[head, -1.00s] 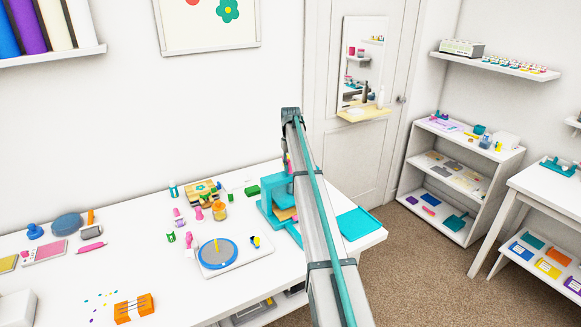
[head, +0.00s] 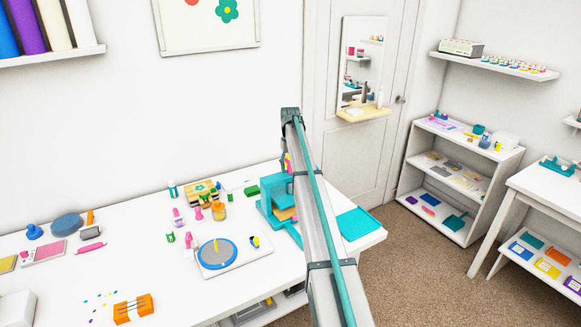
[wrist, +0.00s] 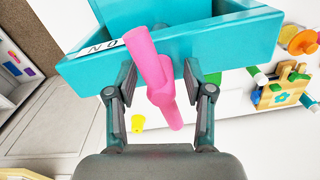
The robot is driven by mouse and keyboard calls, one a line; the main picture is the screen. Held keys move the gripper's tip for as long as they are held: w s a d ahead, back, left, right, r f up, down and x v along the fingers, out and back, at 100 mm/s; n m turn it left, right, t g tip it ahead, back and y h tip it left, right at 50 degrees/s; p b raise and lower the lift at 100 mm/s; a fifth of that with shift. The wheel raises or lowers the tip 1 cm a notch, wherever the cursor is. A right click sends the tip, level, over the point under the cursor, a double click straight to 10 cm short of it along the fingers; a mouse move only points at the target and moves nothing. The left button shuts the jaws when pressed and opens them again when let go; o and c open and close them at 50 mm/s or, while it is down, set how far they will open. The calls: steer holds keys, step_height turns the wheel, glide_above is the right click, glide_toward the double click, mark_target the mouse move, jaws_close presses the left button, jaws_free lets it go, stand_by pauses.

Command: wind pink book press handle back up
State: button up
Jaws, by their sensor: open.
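The book press is a teal box-like frame with a pink handle on its face. In the head view the teal press (head: 270,208) stands at the right part of the white table, partly hidden behind my arm. Its pink handle (head: 288,163) shows only as a small bit beside the arm. In the wrist view the teal body (wrist: 225,40) fills the top, with a white lettered strip on it. The pink handle (wrist: 150,60) lies between the two fingers of my gripper (wrist: 165,85). The fingers are open, one on each side, with gaps visible. My gripper is hidden in the head view.
A round blue turntable (head: 217,253) on a white board, small pink and green items and a wooden flower block (head: 203,190) stand left of the press. A teal mat (head: 358,223) lies to its right. A white shelf unit (head: 460,180) stands farther right.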

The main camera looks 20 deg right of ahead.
step_height(320, 180, up, 12)
stand_by(0.6)
